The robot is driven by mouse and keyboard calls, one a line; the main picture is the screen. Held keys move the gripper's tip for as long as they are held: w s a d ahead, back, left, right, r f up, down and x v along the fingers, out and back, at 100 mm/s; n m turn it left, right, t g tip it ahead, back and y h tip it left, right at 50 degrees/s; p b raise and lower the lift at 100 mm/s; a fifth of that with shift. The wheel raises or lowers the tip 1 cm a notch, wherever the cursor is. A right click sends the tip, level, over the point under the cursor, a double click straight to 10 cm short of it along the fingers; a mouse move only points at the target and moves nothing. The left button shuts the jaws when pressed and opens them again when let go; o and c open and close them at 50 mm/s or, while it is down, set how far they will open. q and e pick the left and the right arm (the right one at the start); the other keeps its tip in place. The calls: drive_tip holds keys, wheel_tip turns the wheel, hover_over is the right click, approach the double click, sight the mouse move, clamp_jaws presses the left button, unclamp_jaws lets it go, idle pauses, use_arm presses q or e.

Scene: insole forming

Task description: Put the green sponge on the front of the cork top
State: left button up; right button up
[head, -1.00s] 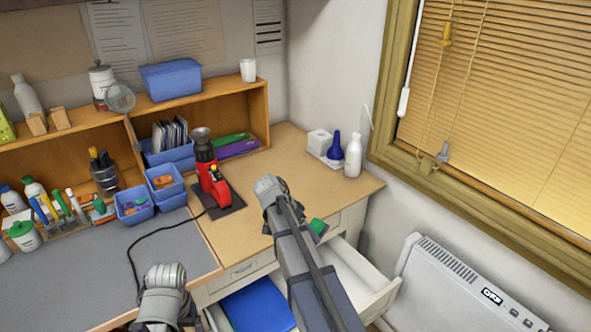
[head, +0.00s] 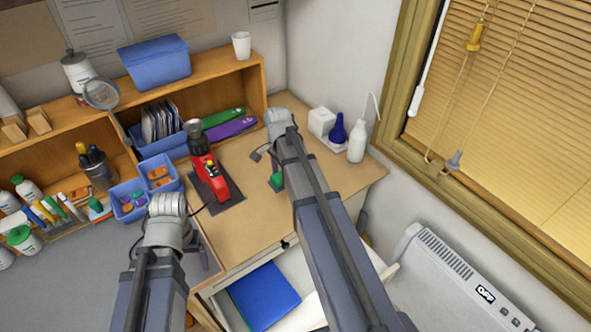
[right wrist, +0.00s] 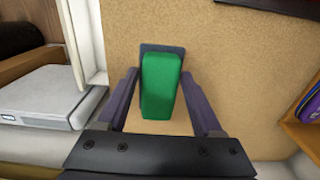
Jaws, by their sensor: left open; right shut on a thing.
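The green sponge (right wrist: 160,86) stands between the jaws of my right gripper (right wrist: 160,78), which is shut on it. In the head view, the green sponge (head: 277,181) shows beside my right arm, over the tan cork top (head: 245,232). The cork top (right wrist: 225,55) fills the middle of the right wrist view. I cannot tell whether the sponge touches it. My left gripper (head: 170,208) is over the grey mat at the left; its fingers are largely hidden by the arm, and it is empty as far as shows.
A red tool (head: 207,175) on a dark base stands left of my right gripper. White and blue bottles (head: 338,130) stand at the back right. An open drawer with a blue item (head: 263,295) lies below the front edge. Small blue bins (head: 130,198) stand left.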

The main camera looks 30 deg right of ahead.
sight(282, 202)
drive_tip(key=shift+w, duration=0.15)
drive_tip(key=shift+f+b, duration=0.5)
drive_tip(key=shift+b, duration=0.1)
wheel_tip(282, 202, down, 9)
drive_tip(key=b, duration=0.9)
drive_tip(key=shift+f, duration=0.1)
drive_tip(key=shift+r, duration=0.2)
drive_tip(key=shift+f, duration=0.15)
drive_tip(key=o, duration=1.2)
